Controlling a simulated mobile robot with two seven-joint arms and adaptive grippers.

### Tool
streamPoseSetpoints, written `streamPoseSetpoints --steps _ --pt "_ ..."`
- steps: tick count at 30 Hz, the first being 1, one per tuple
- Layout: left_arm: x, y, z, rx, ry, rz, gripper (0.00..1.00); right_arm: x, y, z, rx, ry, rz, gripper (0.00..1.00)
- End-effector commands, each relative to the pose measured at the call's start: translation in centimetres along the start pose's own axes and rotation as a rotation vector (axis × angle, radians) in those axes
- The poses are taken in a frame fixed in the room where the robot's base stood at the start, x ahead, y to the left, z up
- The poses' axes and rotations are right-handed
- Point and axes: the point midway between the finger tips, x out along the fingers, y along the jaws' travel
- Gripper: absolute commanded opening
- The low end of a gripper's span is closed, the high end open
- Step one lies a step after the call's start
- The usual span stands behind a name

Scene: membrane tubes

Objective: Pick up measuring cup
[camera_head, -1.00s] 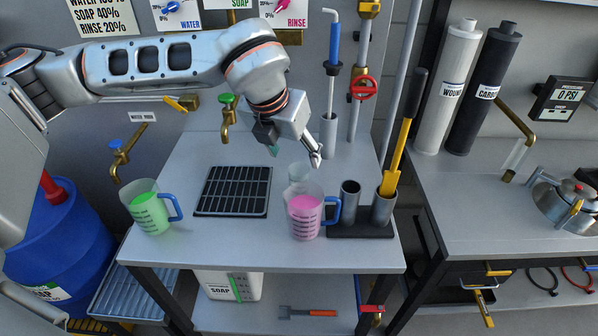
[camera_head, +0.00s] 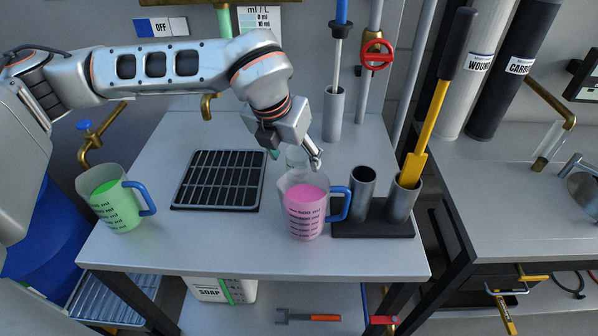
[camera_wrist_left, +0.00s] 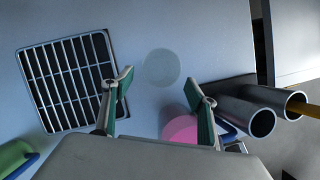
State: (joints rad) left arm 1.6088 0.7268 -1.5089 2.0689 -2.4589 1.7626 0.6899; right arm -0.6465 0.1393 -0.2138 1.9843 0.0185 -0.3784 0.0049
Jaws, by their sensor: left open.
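A clear measuring cup with pink liquid and a blue handle (camera_head: 306,212) stands upright on the table, right of centre. A similar cup with green liquid (camera_head: 113,205) stands at the table's left edge. A small clear round vessel (camera_head: 297,157) is just behind the pink cup, and its round outline (camera_wrist_left: 162,67) shows beyond my fingertips in the wrist view. My left gripper (camera_head: 296,160) is open and empty, above and just behind the pink cup. In the wrist view the pink cup (camera_wrist_left: 180,129) is partly hidden by the right finger. My right gripper is out of view.
A black drain grate (camera_head: 218,180) lies left of the pink cup. A dark stand (camera_head: 372,230) with metal tubes and a yellow-handled tool (camera_head: 425,130) is close on its right. A metal tube (camera_head: 333,115) stands behind. The table's front strip is clear.

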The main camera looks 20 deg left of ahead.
Motion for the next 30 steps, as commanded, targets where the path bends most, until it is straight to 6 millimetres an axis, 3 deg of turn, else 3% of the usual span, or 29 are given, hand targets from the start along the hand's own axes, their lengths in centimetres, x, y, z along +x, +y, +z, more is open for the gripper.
streamPoseSetpoints --steps 13,23,27,28,30 --pt "5.6 0.2 -0.1 0.0 0.002 0.001 0.58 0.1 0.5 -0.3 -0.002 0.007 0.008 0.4" --pt "6.3 0.2 0.0 0.001 0.0 0.0 0.58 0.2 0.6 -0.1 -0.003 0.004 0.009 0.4" --pt "6.3 0.2 0.0 0.001 0.0 0.001 0.27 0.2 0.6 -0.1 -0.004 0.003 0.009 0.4" --pt "6.3 0.2 0.0 0.001 0.0 0.001 0.22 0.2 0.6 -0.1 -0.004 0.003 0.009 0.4" --pt "6.3 0.2 0.0 0.001 0.0 0.0 0.22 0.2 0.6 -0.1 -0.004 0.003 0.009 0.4"
